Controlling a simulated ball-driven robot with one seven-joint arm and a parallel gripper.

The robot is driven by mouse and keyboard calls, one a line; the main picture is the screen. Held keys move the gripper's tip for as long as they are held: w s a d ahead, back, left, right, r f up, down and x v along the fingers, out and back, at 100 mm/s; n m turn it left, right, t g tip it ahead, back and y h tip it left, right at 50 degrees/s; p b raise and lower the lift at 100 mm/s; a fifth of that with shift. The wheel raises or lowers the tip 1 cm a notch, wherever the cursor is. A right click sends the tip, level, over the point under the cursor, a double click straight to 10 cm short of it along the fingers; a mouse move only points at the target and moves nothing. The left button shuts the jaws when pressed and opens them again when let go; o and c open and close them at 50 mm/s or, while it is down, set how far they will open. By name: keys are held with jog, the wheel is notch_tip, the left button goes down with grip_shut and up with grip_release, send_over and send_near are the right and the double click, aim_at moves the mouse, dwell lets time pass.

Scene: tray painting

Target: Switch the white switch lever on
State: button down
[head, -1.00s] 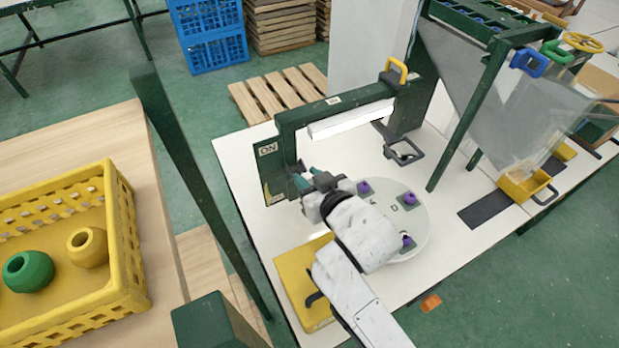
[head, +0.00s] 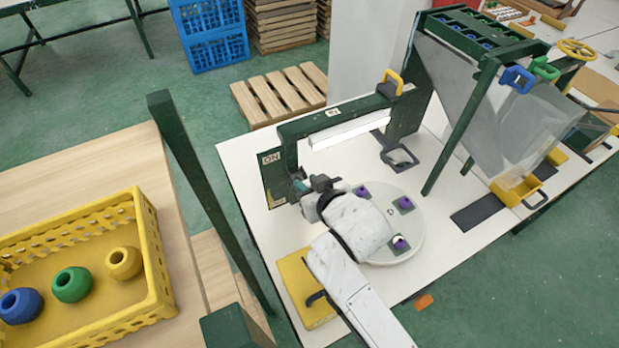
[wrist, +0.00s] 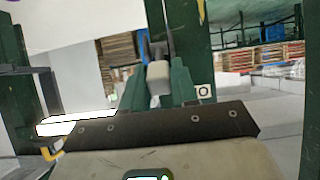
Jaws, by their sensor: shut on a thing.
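The green panel (head: 275,186) of the switch stands at the left end of the white table, with an ON label (head: 270,158) near its top. My gripper (head: 303,187) is at the right side of this panel, below the label. In the wrist view, my green gripper fingers (wrist: 160,88) are shut on a pale grey-white block, which appears to be the white switch lever (wrist: 158,76). The lever is hidden behind my gripper in the head view. Part of a label (wrist: 203,91) shows beside the fingers.
A green frame with a white bar (head: 350,130) stands behind my gripper. A round plate (head: 408,230) with purple pieces is under my arm. A yellow crate (head: 155,250) with coloured pots stands at left.

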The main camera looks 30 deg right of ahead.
jog(key=shift+w+r, duration=0.2)
jog(key=shift+r, duration=0.5)
jog(key=c, duration=1.2)
grip_release()
jog(key=shift+c, duration=0.2)
jog(key=shift+o, duration=1.4)
jog(key=shift+f, duration=0.25)
jog(key=shift+s, duration=0.1)
jog(key=b+v, duration=0.1)
jog(key=v, duration=0.9)
jog(key=shift+s, duration=0.35)
